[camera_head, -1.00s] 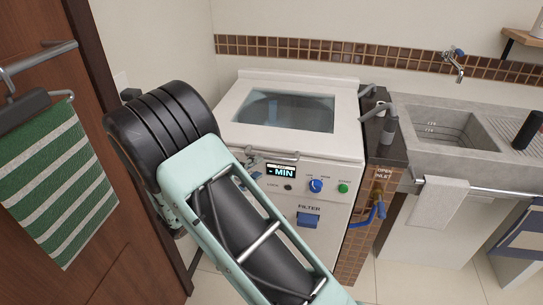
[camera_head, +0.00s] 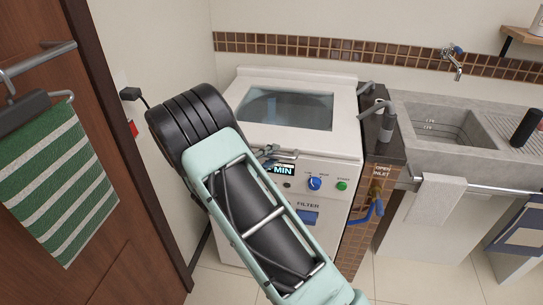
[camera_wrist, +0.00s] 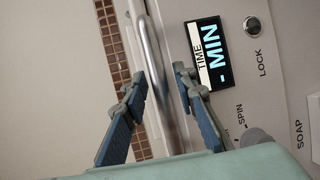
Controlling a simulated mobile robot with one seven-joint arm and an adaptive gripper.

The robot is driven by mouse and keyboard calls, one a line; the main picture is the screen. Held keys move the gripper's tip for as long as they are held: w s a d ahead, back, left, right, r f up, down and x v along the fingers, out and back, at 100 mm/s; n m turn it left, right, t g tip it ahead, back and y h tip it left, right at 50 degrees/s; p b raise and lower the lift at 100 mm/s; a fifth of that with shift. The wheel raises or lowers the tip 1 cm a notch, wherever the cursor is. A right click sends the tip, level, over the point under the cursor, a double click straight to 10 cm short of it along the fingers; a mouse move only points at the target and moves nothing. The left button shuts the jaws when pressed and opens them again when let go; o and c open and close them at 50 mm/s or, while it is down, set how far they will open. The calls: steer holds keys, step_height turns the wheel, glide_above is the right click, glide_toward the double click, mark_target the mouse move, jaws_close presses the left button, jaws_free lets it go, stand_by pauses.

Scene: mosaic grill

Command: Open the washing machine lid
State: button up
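The white washing machine stands against the back wall with its lid (camera_head: 244,117) closed; the lid has a dark glass window (camera_head: 285,109). A metal bar handle (camera_head: 287,156) runs along the lid's front edge, above the MIN display (camera_head: 281,170). My gripper (camera_head: 269,151) is at the handle's left part, partly hidden behind my arm. In the wrist view my gripper (camera_wrist: 160,85) is open, with one finger on each side of the handle (camera_wrist: 151,50). Gaps show between the bar and the fingers; I cannot tell how deep the bar sits between them.
The front panel has a blue knob (camera_head: 315,184), a green button (camera_head: 342,186) and a blue filter latch (camera_head: 307,217). A wooden door (camera_head: 110,190) with a striped towel (camera_head: 62,185) is at left.

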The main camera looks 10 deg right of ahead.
jaws_close()
